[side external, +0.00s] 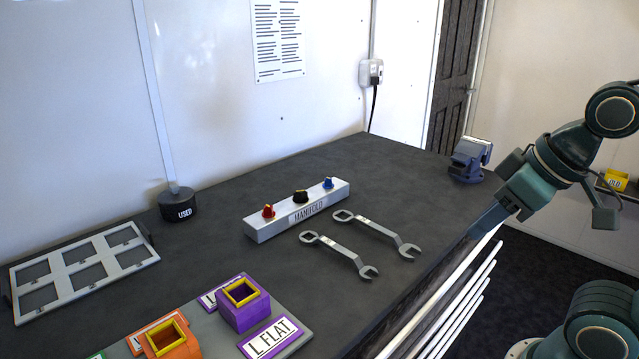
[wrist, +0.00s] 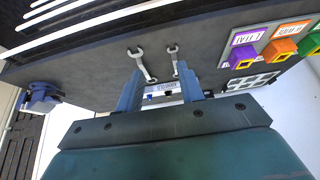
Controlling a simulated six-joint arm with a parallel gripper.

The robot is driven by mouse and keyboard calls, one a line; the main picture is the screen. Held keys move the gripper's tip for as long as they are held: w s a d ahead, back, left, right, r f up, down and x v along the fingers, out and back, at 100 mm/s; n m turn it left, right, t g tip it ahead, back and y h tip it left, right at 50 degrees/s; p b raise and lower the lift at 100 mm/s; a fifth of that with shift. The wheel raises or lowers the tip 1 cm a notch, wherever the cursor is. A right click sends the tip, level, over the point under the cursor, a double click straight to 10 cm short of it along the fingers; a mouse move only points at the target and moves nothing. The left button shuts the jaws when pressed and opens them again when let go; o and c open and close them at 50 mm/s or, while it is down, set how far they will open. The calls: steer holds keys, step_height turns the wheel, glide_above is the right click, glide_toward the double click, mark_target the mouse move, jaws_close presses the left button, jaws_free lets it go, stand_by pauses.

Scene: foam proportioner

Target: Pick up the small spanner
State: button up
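Two grey open-ended spanners lie flat on the dark bench. The small spanner (side external: 340,254) is nearer the side camera; in the wrist view it is the right-hand one (wrist: 175,61). The larger spanner (side external: 377,234) lies roughly parallel beside it, and shows on the left in the wrist view (wrist: 142,64). My gripper (side external: 484,222) is above the bench's front edge, right of both spanners and apart from them. In the wrist view my gripper (wrist: 160,70) has its two fingers spread with nothing held between them. The fingers partly overlap the view near the spanners.
A grey manifold block (side external: 297,212) with red, black and blue knobs lies behind the spanners. A purple holder (side external: 243,304) and an orange holder (side external: 172,341) stand at front left. A white frame (side external: 84,270), black USED base (side external: 179,204) and blue vise (side external: 469,160) are farther off.

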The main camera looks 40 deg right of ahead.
steer(key=shift+o, duration=0.4)
steer(key=shift+w, duration=0.1)
steer(key=g, duration=0.6)
glide_above(341, 249)
step_height(341, 249, down, 4)
steer(key=shift+f, duration=0.1)
steer(key=shift+f, duration=0.1)
steer(key=shift+f, duration=4.2)
